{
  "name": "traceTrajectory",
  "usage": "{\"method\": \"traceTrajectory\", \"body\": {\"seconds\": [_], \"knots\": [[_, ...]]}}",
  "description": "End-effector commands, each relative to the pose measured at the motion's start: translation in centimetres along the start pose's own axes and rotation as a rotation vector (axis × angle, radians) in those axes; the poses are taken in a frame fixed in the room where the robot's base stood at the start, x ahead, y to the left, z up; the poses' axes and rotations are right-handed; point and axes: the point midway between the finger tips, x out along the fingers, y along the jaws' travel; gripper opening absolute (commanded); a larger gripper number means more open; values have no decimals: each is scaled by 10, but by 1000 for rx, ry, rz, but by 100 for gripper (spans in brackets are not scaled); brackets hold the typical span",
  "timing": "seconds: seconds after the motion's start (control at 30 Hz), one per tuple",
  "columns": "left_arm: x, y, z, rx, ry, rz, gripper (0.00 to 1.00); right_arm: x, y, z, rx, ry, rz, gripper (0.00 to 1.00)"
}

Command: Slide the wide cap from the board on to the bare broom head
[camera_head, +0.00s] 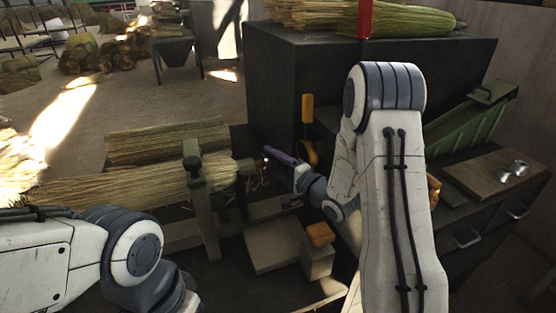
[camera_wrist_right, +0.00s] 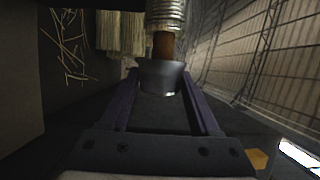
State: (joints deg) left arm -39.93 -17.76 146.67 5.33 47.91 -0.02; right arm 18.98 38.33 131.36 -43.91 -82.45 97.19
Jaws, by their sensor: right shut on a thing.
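The bare broom head (camera_head: 120,182) is a straw bundle lying level through an upright clamp (camera_head: 203,200), its bound end pointing right. My right gripper (camera_head: 281,164) is at that end. In the right wrist view my right gripper (camera_wrist_right: 160,88) is shut on a grey metal wide cap (camera_wrist_right: 160,77). The broom head's brown wooden stub (camera_wrist_right: 164,45) and wire winding (camera_wrist_right: 165,12) line up with the cap's mouth. The stub's tip meets or enters the mouth; how deep is hidden. The board (camera_head: 480,178) at right bears small metal caps (camera_head: 513,169). My left gripper is out of view.
A dark cabinet (camera_head: 275,75) stands behind, with a straw broom (camera_head: 400,18) on top. A green sloped bin (camera_head: 470,125) is right of my right arm. A block with an orange top (camera_head: 319,234) stands below my right gripper. Another straw bundle (camera_head: 165,140) lies behind.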

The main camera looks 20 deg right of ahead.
Motion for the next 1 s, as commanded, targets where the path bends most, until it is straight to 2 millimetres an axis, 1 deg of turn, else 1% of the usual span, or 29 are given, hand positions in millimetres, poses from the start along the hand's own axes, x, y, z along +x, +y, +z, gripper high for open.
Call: {"method": "traceTrajectory", "body": {"seconds": [0.6,0.8,1.0], "knots": [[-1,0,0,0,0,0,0,14,0,35,-1,-2,-1,3],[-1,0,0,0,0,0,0,17,0,42,-1,-2,0,3],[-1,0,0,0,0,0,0,18,0,44,0,0,0,3]]}}
